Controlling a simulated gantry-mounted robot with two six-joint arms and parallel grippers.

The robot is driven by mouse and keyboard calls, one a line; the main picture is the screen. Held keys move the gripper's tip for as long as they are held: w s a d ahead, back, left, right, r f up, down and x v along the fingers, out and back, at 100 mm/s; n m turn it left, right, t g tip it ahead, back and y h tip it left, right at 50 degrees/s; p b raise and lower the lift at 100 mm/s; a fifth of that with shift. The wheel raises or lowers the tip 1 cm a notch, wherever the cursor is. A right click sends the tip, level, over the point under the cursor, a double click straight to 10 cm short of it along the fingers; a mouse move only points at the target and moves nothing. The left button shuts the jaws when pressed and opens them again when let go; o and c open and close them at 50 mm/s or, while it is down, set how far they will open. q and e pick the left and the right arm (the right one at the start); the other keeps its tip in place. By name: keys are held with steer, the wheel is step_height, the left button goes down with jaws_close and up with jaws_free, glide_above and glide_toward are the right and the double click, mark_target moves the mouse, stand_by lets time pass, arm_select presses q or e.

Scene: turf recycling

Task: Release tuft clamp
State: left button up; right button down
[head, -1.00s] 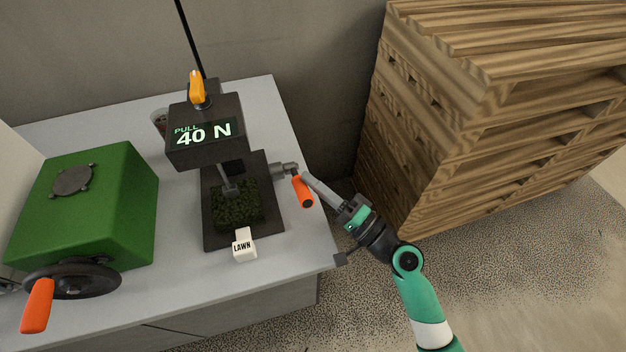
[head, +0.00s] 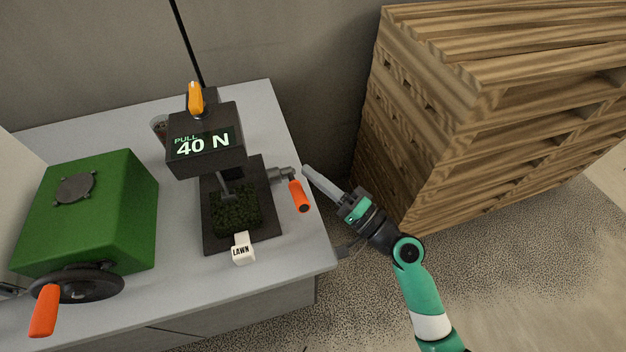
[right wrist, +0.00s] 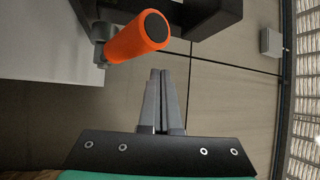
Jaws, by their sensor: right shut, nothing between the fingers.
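The pull tester stands on the grey bench, its display (head: 203,143) reading "PULL 40 N". Under it a dark green tuft sample (head: 236,210) sits on a black base plate (head: 210,240), with a white "LAWN" tag (head: 242,250) at its front. A crank with an orange handle (head: 299,196) sticks out from the right side; the handle also shows large in the right wrist view (right wrist: 138,38). The clamp's grip on the tuft is too small to tell. My right gripper (head: 307,170) is shut and empty, just right of the orange handle and apart from it. My left gripper is not in view.
A green machine (head: 95,205) with a black handwheel (head: 75,283) and orange knob (head: 44,311) stands at the left. An orange lever (head: 196,98) tops the tester. A cup (head: 159,127) stands behind it. Stacked wooden pallets (head: 440,130) stand right, beyond the bench edge.

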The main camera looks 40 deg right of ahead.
arm_select(q)
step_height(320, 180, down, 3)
steer(key=b, duration=0.4)
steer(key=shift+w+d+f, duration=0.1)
arm_select(e)
steer(key=s+d+f, duration=0.4)
steer(key=f, duration=0.3)
steer(key=shift+d, duration=0.3)
steer(key=shift+s, duration=0.1)
